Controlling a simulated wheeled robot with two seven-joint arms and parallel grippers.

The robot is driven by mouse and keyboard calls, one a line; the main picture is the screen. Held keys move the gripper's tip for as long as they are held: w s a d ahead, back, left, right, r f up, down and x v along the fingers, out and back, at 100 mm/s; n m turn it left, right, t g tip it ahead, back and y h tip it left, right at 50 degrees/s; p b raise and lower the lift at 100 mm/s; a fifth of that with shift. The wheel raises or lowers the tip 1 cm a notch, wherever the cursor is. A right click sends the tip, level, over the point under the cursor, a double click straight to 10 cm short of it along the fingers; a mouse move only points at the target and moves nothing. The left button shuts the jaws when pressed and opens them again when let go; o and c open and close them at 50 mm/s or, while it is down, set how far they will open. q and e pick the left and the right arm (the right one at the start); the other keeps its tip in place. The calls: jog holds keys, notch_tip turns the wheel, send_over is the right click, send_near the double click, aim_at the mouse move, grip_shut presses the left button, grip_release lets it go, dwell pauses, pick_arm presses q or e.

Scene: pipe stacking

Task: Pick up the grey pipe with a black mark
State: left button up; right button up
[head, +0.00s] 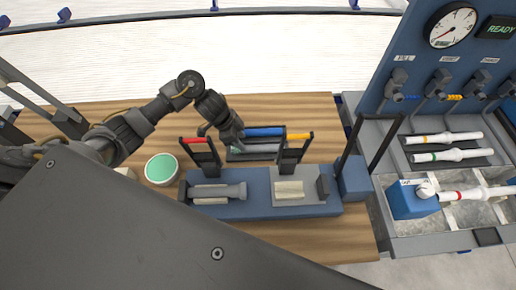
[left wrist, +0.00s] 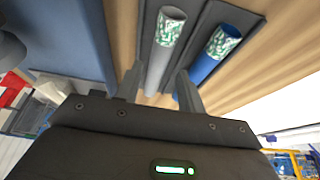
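A grey pipe (head: 264,147) lies in a dark tray in the middle of the wooden table, beside a blue pipe (head: 264,132). In the left wrist view the grey pipe (left wrist: 157,70) has a green-and-white patterned band at its end; the blue pipe (left wrist: 207,64) has a similar band. No black mark shows on either. My left gripper (head: 236,142) is at the left end of the tray. In the left wrist view its fingers (left wrist: 158,90) are open, one on each side of the grey pipe, not visibly closed on it. My right gripper is out of view.
A blue fixture (head: 255,206) with two dark uprights stands in front of the tray, holding a grey piece (head: 218,191) and a beige block (head: 290,190). A round green-topped container (head: 161,169) stands left. A blue gauge panel (head: 425,65) and a bench with white pipes (head: 449,154) are right.

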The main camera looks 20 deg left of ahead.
aim_at(248, 147)
pick_arm(q)
jog(key=shift+d+f, duration=0.25)
jog(key=shift+f, duration=0.15)
jog(key=shift+d+f, duration=0.1)
jog(key=shift+f, duration=0.25)
jog(key=x, duration=0.4)
jog(key=shift+w+f, duration=0.15)
jog(key=shift+w, duration=0.05)
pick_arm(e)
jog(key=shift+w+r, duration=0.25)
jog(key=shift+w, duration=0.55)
pick_arm(q)
jog(key=c, duration=0.7)
jog(key=shift+c, duration=0.2)
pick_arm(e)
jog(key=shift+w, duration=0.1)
